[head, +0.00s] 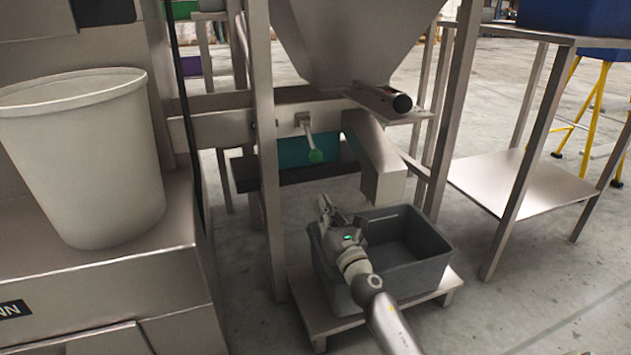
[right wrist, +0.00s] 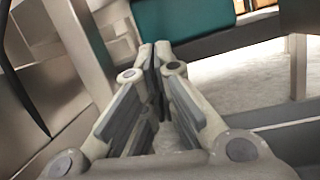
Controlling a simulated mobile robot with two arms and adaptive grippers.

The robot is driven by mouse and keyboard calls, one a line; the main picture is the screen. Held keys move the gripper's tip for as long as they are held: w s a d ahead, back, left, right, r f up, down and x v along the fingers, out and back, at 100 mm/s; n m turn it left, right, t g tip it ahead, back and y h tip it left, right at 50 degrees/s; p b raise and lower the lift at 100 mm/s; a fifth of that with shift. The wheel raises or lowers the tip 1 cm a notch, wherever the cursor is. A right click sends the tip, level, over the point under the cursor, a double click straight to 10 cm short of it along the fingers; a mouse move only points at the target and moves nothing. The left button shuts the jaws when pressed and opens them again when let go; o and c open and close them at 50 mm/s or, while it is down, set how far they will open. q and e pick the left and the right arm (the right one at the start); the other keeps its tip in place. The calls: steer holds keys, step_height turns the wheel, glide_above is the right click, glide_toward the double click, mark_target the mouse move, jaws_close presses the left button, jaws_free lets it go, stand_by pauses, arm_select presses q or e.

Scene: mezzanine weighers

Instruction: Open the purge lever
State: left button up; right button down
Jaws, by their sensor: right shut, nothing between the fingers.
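The purge lever (head: 312,143) is a short metal handle with a green ball knob at its lower end. It hangs down from a pivot on the grey horizontal housing under the hopper (head: 345,40). My right gripper (head: 323,203) is below the lever's knob, over the left rear part of the grey bin, and apart from the lever. In the right wrist view its fingers (right wrist: 155,55) are closed together with nothing between them. The lever cannot be made out in the right wrist view. My left gripper is not in view.
A grey open bin (head: 435,265) stands on a low stand (head: 307,290) under the chute (head: 375,160). Metal frame posts (head: 264,190) flank the lever. A large pale tub (head: 85,150) stands left.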

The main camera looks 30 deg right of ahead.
mark_target(311, 143)
steer(key=w+d+r+b, duration=0.1)
steer(key=w+r, duration=0.4)
steer(key=w, duration=0.2)
steer(key=shift+d+r, duration=0.4)
stand_by(0.4)
